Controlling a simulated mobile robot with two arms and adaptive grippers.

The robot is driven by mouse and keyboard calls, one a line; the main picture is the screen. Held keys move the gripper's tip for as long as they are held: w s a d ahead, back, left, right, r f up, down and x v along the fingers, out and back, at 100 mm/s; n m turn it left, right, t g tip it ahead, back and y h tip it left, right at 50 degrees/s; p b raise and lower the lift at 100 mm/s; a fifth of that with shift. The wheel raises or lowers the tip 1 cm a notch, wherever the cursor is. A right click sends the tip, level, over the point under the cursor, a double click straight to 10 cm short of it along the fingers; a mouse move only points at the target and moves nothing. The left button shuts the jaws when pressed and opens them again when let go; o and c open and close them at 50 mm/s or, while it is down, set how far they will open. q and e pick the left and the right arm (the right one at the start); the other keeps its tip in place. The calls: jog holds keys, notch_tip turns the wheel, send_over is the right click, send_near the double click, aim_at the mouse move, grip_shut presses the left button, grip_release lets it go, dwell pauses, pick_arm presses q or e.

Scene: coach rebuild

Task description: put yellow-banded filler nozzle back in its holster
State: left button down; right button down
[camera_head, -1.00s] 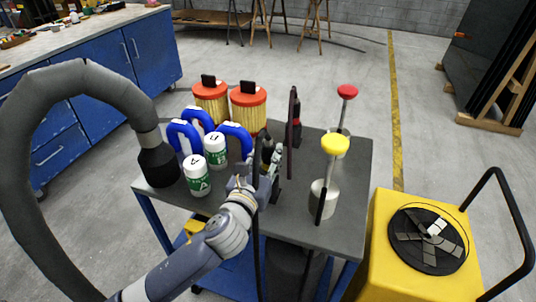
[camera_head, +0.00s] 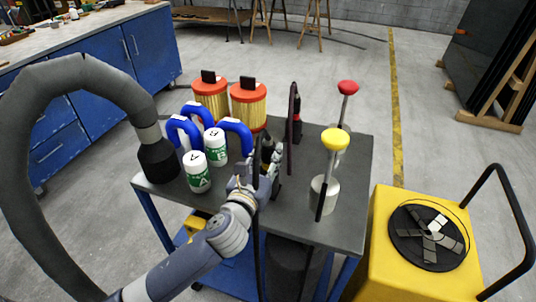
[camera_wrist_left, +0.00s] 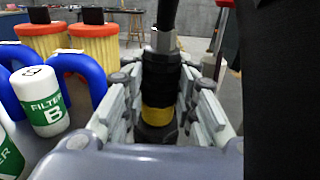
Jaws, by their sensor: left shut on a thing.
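The filler nozzle (camera_wrist_left: 157,90) is black with a yellow band low on its body. In the left wrist view it stands about upright between the pads of my left gripper (camera_wrist_left: 165,84), which is shut on it. In the head view my left gripper (camera_head: 267,170) is over the middle of the dark cart top and largely hides the nozzle. A tall dark upright panel (camera_head: 292,130) stands just right of the gripper, with a red-marked black item (camera_head: 297,125) beside it. I cannot make out the yellow nozzle's holster. My right gripper is out of view.
Filter bottles A (camera_head: 197,172) and B (camera_head: 215,146), blue hoses (camera_head: 237,126) and orange-capped filters (camera_head: 248,106) stand left of the gripper on the cart (camera_head: 345,225). A yellow machine (camera_head: 385,270) is beside the cart.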

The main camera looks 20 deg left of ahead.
aim_at(267, 162)
pick_arm(q)
jog(key=shift+f, duration=0.7)
jog(key=c, duration=1.2)
grip_release()
jog(key=shift+o, duration=0.2)
jog(key=o, duration=0.4)
jog(key=shift+c, duration=0.2)
jog(key=shift+s, duration=2.55)
jog(key=shift+s+a, duration=0.1)
jog(key=shift+s, duration=1.35)
jog(key=shift+s, duration=0.15)
